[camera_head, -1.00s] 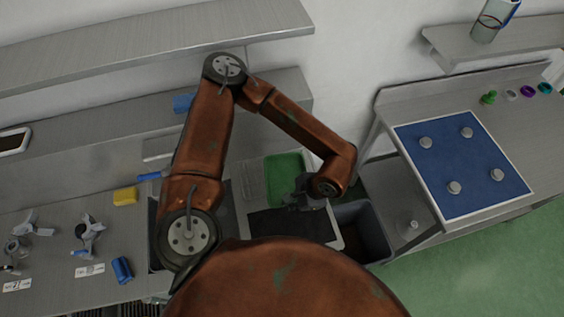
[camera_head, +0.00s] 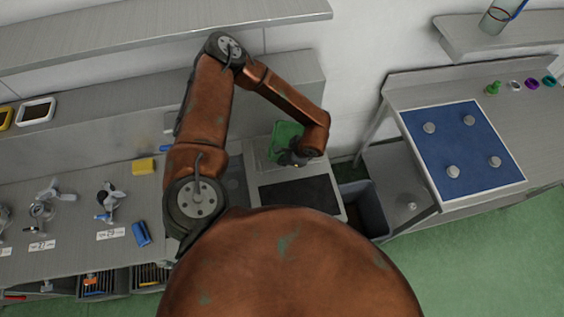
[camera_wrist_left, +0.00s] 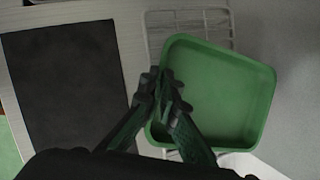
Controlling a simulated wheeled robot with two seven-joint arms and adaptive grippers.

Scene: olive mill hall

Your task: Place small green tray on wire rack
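The small green tray (camera_head: 285,130) shows in the head view beyond the black mat, partly hidden by my left gripper (camera_head: 293,158). In the left wrist view the tray (camera_wrist_left: 222,95) is empty and sits a little turned over the wire rack (camera_wrist_left: 190,20). Rack wires show past its far edge and left side. I cannot tell whether the tray touches the rack. My left gripper (camera_wrist_left: 161,88) has its fingers close together at the tray's left wall, shut on its rim. My right gripper is in neither view.
A black mat (camera_head: 300,197) lies in front of the tray. A dark bin (camera_head: 368,212) stands to its right. A blue board (camera_head: 465,150) with several round knobs lies on the right table. A yellow block (camera_head: 144,166) and metal parts lie on the left bench. A shelf (camera_head: 160,28) runs above.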

